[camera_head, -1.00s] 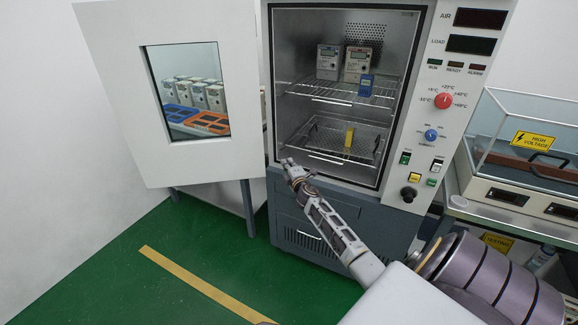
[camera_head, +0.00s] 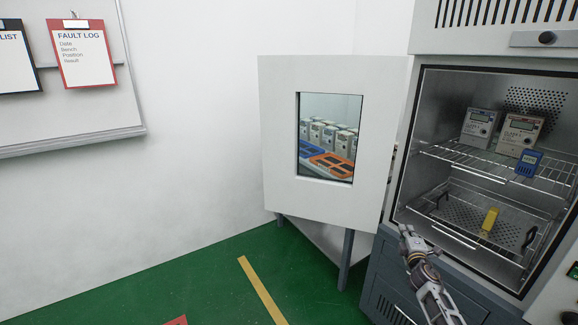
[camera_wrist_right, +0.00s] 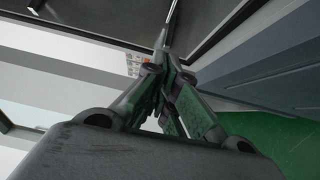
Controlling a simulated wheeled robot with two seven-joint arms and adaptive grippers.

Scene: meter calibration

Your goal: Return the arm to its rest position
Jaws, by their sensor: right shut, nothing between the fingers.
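My right gripper (camera_head: 408,236) is at the lower left front of the open test chamber (camera_head: 404,200), just outside its opening. It is shut and empty. In the right wrist view the fingers (camera_wrist_right: 165,75) are together, near the chamber's front edge. The chamber holds a wire shelf (camera_head: 455,153) with two white meters (camera_head: 480,126) (camera_head: 519,134) and a blue device (camera_head: 528,162). A yellow block (camera_head: 490,219) stands on the lower tray (camera_head: 455,215). My left gripper is not in view.
The chamber door (camera_head: 280,140) stands wide open to the left. Through its window several meters and blue and orange trays (camera_head: 331,166) show. A board with clipboards (camera_head: 85,57) hangs on the left wall.

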